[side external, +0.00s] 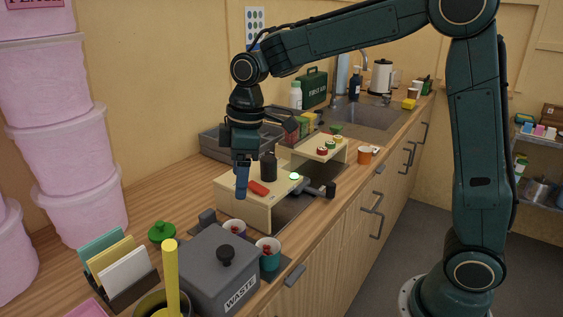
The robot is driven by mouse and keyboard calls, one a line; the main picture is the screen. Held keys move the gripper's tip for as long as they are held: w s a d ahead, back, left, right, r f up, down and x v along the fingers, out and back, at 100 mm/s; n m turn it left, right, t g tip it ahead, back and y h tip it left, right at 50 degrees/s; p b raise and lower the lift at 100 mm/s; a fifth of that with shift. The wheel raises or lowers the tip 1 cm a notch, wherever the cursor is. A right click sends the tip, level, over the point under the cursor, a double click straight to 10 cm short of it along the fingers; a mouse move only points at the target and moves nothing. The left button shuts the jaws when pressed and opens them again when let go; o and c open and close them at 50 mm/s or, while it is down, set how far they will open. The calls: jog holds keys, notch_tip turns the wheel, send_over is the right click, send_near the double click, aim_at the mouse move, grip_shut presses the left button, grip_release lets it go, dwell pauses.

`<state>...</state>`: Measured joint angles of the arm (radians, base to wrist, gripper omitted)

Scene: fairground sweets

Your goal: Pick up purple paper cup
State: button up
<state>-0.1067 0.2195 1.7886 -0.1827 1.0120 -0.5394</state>
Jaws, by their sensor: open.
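My gripper (242,188) points down above and behind the purple cup, beside the left part of the wooden stand. It is seen edge-on, open, with nothing visible between its fingers. The gap between the fingers does not show clearly.
An orange cup (365,155) is farther right.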

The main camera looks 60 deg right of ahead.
aim_at(234, 226)
jog(key=shift+f, duration=0.15)
jog(key=shift+w+a+f, duration=0.15)
jog(key=shift+f, duration=1.25)
jog(key=shift+w+a+f, duration=0.15)
jog(key=shift+f, duration=1.2)
jog(key=shift+w+a+f, duration=0.15)
jog(key=shift+f, duration=1.25)
jog(key=shift+w+a+f, duration=0.15)
jog(key=shift+a+f, duration=0.05)
jog(key=shift+f, duration=1.05)
jog(key=shift+w+a+f, duration=0.15)
jog(key=shift+f, duration=1.1)
jog(key=c, duration=1)
